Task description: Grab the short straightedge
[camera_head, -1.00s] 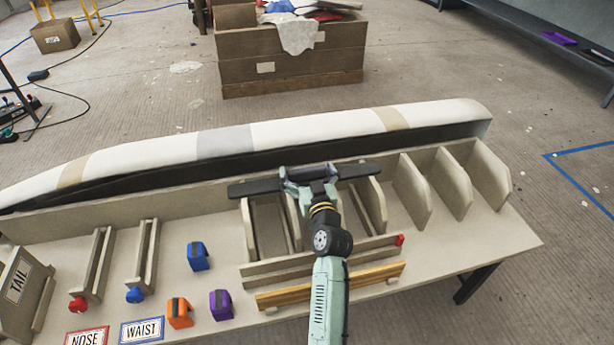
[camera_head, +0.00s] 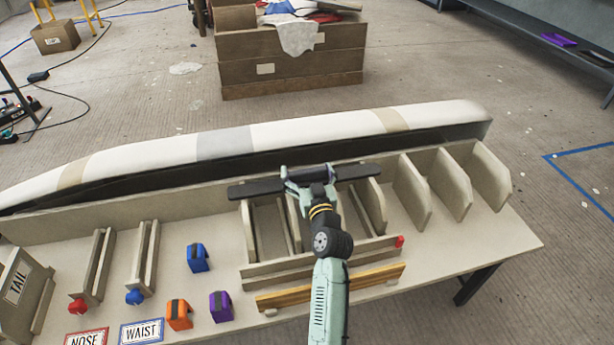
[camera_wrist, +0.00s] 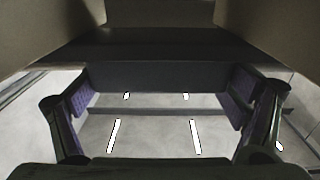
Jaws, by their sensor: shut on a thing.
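The short straightedge (camera_head: 257,188) appears as a dark, flat bar across my gripper (camera_head: 310,178) in the head view. Its two ends stick out left and right of the jaws, and my gripper covers its middle. My gripper is shut on it and holds it over the upright slots of the rack, near the long white-topped mould. I cannot tell its exact height above the rack. In the wrist view, the dark straightedge (camera_wrist: 165,77) spans between the two fingers with purple pads.
The table (camera_head: 470,245) carries slotted dividers (camera_head: 452,185), a wooden strip (camera_head: 330,287), and blue, orange and purple blocks (camera_head: 220,305). The long mould (camera_head: 300,133) lies along its back edge. A wooden crate (camera_head: 290,70) stands behind on the floor.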

